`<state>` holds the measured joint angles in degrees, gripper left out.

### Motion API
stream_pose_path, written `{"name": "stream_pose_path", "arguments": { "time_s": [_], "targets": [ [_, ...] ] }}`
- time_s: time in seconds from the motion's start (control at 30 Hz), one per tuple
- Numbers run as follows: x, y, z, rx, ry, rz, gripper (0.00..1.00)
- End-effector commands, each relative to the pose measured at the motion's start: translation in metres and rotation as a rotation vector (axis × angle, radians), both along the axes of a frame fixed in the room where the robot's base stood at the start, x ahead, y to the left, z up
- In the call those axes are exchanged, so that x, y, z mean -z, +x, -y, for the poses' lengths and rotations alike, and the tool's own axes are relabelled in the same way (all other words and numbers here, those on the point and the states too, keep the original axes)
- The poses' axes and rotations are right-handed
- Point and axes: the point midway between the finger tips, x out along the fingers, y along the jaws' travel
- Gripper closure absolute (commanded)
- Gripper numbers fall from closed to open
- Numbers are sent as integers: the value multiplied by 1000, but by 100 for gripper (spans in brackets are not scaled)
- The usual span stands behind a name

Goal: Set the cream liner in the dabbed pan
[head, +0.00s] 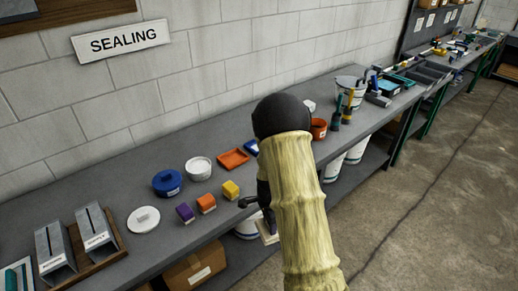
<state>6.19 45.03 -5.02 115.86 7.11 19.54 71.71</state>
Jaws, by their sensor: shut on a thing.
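My gripper (264,218) is over the front edge of the bench, partly hidden behind my own arm. It is shut on a pale cream flat piece (269,234), which looks like the cream liner; only a small part of it shows. An orange shallow pan (232,158) lies on the bench, up and left of my gripper. A blue shallow pan (252,147) sits just right of it, partly hidden by my arm. I cannot make out a dab in either pan.
Purple (185,212), orange (206,203) and yellow (230,189) blocks stand left of my gripper. A blue round tub (167,183), a white bowl (198,168) and a white disc (143,219) are farther left. The grey bench (110,185) has bare room near the wall.

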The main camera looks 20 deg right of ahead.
Motion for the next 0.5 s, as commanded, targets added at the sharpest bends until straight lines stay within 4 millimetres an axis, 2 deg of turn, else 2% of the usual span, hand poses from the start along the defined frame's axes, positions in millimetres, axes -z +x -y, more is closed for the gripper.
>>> {"name": "stream_pose_path", "arguments": {
  "time_s": [0.5],
  "targets": [
    [53, 2, -57, -1092, 16, -15, 80]
  ]
}}
